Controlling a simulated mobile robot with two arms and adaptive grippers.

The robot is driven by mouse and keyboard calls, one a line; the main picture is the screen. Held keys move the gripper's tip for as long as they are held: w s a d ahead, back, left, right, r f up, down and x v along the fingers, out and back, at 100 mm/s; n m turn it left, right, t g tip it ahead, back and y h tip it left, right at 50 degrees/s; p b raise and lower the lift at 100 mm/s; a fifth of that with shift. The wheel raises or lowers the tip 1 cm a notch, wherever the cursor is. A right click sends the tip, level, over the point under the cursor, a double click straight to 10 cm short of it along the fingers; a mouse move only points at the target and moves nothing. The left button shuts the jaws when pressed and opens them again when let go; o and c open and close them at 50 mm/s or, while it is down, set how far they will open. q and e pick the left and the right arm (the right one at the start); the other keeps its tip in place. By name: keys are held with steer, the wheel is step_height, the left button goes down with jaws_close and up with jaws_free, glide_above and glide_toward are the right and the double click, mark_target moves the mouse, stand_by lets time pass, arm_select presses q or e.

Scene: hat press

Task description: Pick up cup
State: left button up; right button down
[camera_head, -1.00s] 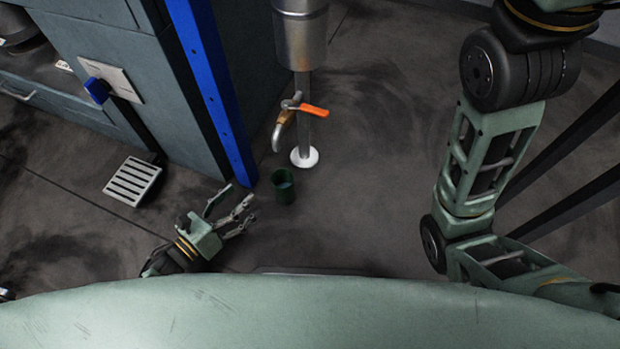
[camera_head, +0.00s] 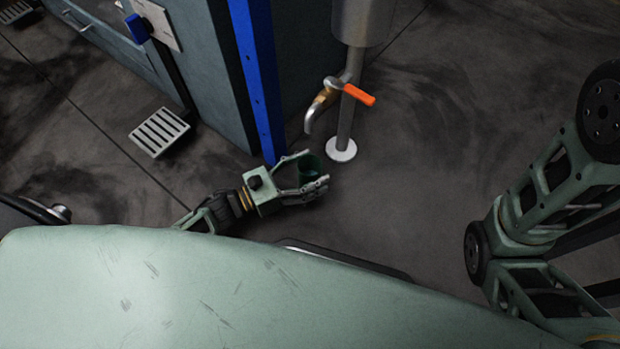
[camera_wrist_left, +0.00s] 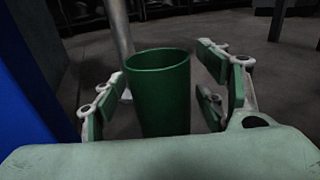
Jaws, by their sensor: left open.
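The dark green cup (camera_head: 308,167) stands upright on the floor below the tap, close to the blue post. My left gripper (camera_head: 306,177) is open, with its fingers on either side of the cup. In the left wrist view the cup (camera_wrist_left: 160,92) stands between the open fingers of the left gripper (camera_wrist_left: 166,100). A gap shows on both sides of it, and its lower part is hidden by the gripper body. My right arm shows at the right of the head view, but its gripper is out of view.
A tap with an orange handle (camera_head: 358,94) hangs on a pipe with a white foot (camera_head: 341,150) just beyond the cup. The blue post (camera_head: 258,85) and cabinet stand close on the left. A grated pedal (camera_head: 159,132) lies farther left. Floor to the right is clear.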

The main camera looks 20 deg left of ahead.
arm_select(q)
steer(key=c, duration=1.3)
steer(key=shift+c, duration=0.8)
steer(key=shift+r, duration=0.2)
